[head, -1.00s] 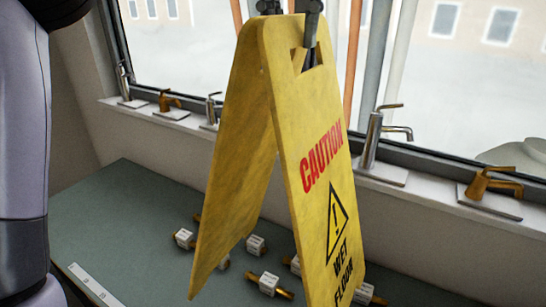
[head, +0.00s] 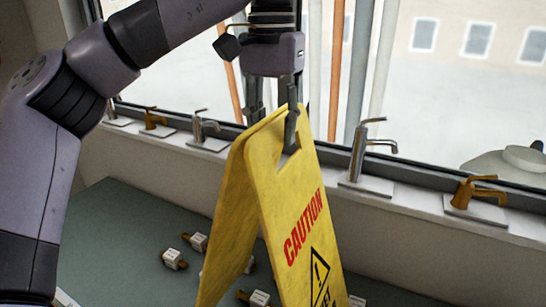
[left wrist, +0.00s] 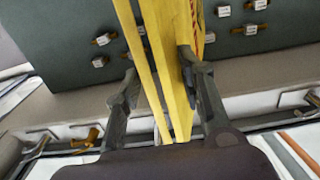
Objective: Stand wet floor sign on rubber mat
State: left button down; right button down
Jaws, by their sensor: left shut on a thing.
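The yellow wet floor sign (head: 289,205) is an open A-frame with red "CAUTION" lettering, in the middle of the head view. Its lower ends are cut off by the picture's bottom edge. My left gripper (head: 275,122) comes down from above and is shut on the sign's top, by the handle cutout. In the left wrist view, the sign's yellow panels (left wrist: 179,60) run between the two fingers of the left gripper (left wrist: 162,82). I cannot make out a rubber mat in either view. My right gripper is not in view.
A dark green-grey surface (head: 120,235) lies behind the sign, with several small tagged brass fittings (head: 173,259) on it. Several faucets, including a tall chrome one (head: 361,150) and a brass one (head: 475,192), stand on the sill below the window. Pipes stand behind the gripper.

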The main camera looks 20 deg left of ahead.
aim_at(273, 153)
pick_arm(q)
jog(key=shift+s+f, duration=0.1)
jog(key=shift+f, duration=2.75)
jog(key=shift+d+f, duration=0.1)
jog(key=c, duration=1.1)
grip_release()
jog(key=shift+o, duration=0.2)
notch_tip(273, 153, up, 11)
jog(key=shift+r, duration=0.6)
jog(key=shift+c, duration=0.6)
